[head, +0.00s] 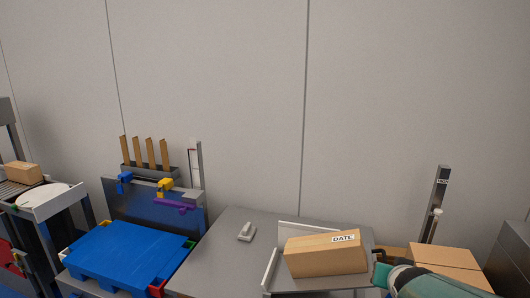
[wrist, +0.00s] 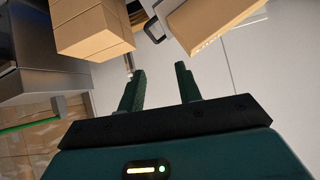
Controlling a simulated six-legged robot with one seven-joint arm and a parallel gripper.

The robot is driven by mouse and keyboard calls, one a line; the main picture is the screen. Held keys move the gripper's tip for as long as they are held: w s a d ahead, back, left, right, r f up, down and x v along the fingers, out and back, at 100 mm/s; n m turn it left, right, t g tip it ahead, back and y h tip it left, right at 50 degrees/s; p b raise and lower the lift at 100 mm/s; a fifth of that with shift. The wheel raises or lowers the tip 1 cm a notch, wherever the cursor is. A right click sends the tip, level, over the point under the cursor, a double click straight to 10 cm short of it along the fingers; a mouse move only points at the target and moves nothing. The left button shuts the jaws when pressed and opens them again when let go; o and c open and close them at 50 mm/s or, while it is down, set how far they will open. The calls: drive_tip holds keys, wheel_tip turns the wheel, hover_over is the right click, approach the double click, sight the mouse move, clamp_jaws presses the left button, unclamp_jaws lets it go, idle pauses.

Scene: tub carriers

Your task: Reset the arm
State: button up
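My arm enters the head view at the lower right, with my gripper (head: 380,270) beside the right end of the cardboard box marked DATE (head: 322,262). In the wrist view my gripper (wrist: 160,85) has its two green fingers apart, with nothing between them. Two cardboard boxes show ahead of the fingers in the wrist view, one at the upper left (wrist: 95,35) and one at the upper right (wrist: 215,20). The head view does not show whether the fingers touch the DATE box.
The DATE box rests on a tray on the grey table (head: 215,265). A small grey-white device (head: 246,232) lies there too. More cartons (head: 445,262) sit at right near a post (head: 435,205). A conveyor holds a small box (head: 22,172).

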drive_tip(key=s+a+r+n+g+y, duration=0.1)
drive_tip(key=s+a+r+n+g, duration=0.1)
drive_tip(key=s+a, duration=0.5)
drive_tip(key=s+a+r+n+g+y, duration=0.2)
drive_tip(key=s+a, duration=0.5)
drive_tip(key=s, duration=0.4)
drive_tip(key=shift+s+a+r+n, duration=0.15)
drive_tip(key=shift+s+a+n, duration=0.1)
drive_tip(key=shift+s+n, duration=0.05)
